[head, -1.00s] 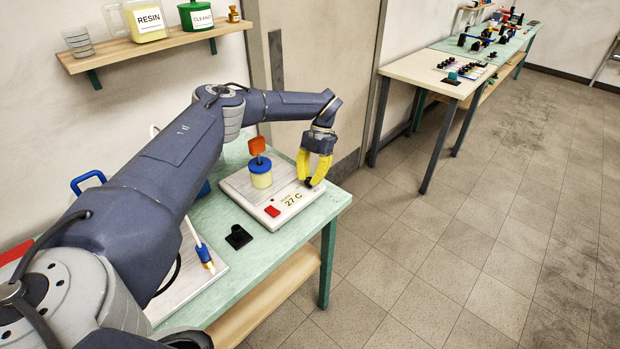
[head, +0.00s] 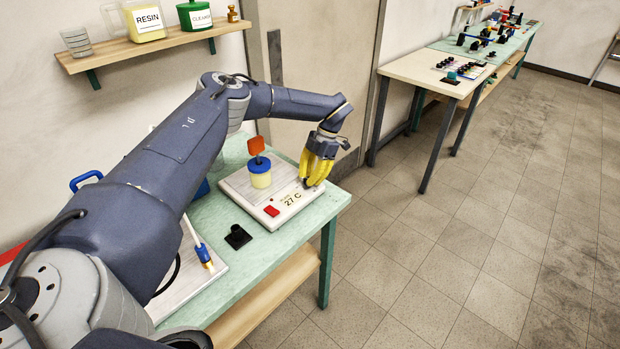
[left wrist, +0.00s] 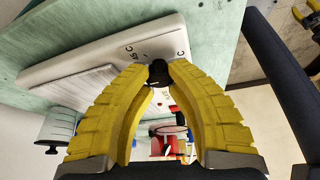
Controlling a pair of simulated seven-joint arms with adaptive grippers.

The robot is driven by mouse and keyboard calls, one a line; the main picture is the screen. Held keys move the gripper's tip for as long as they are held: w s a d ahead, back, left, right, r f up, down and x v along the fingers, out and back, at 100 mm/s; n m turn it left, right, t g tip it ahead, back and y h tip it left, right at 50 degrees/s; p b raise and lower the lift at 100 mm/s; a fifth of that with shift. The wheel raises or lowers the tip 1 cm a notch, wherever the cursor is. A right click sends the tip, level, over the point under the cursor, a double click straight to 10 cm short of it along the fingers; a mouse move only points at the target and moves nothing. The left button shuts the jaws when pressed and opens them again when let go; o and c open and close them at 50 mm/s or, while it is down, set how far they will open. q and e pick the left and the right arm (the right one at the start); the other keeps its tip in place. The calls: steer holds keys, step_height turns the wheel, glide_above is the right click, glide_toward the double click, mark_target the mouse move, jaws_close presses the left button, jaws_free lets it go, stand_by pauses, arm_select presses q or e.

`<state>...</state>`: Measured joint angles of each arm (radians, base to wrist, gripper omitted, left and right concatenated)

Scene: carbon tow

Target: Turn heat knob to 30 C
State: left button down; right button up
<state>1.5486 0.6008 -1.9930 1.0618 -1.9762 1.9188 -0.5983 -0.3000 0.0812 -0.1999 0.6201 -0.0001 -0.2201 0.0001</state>
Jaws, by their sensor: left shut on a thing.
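The hot plate (head: 240,190) is a white slab on the green bench, with a display (head: 293,199) that reads 27 C and a red switch (head: 271,211) on its front. My left gripper (head: 308,184) is over its front right corner, fingers pointing down. In the left wrist view, the yellow fingertips are shut on the black heat knob (left wrist: 158,73). In the head view the fingers hide most of the knob. A jar (head: 260,172) with a blue lid and an orange paddle stands on the plate.
A small black block (head: 238,237) lies on the bench in front of the plate. A blue-tipped tool (head: 204,255) lies on a board at the left. A wall shelf (head: 150,50) holds resin and cleaner containers. The floor to the right is clear.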

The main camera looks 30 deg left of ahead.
arm_select(q)
steer(key=shift+s+f, duration=0.1)
steer(key=c, duration=1.1)
jaws_free()
steer(key=v, duration=1.2)
